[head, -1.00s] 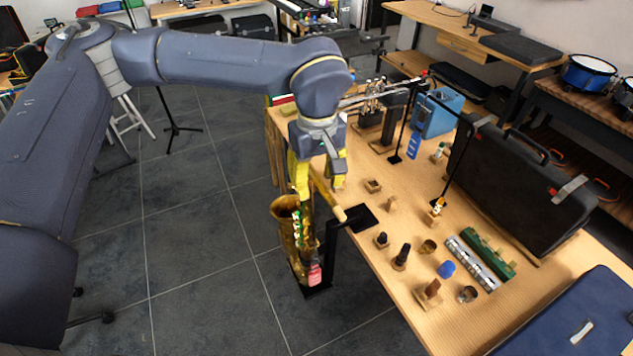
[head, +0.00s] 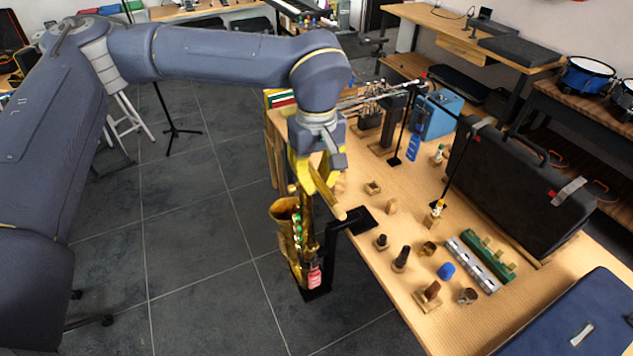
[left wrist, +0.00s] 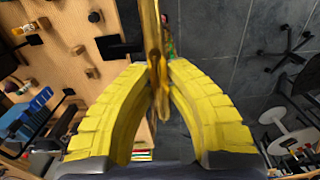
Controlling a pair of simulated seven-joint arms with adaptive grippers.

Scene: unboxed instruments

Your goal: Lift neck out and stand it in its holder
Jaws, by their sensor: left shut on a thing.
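The gold neck (head: 324,192) is a curved tube with a pale tip pointing down towards the table's edge. My left gripper (head: 308,184), with yellow fingers, is shut on it above the gold saxophone body (head: 287,232). In the left wrist view the neck (left wrist: 151,35) runs between the fingertips (left wrist: 160,75). Whether its lower end is clear of the body is hard to see. The body stands on a black stand beside the table. A square wooden holder with an opening (head: 373,187) stands on the table; I cannot tell whether it is the neck's. My right gripper is out of view.
The wooden table (head: 400,270) carries several small blocks and parts near its front edge. A black stand arm (head: 345,222) reaches to the table edge. A large black case (head: 520,180) and a blue case (head: 575,315) fill the right side.

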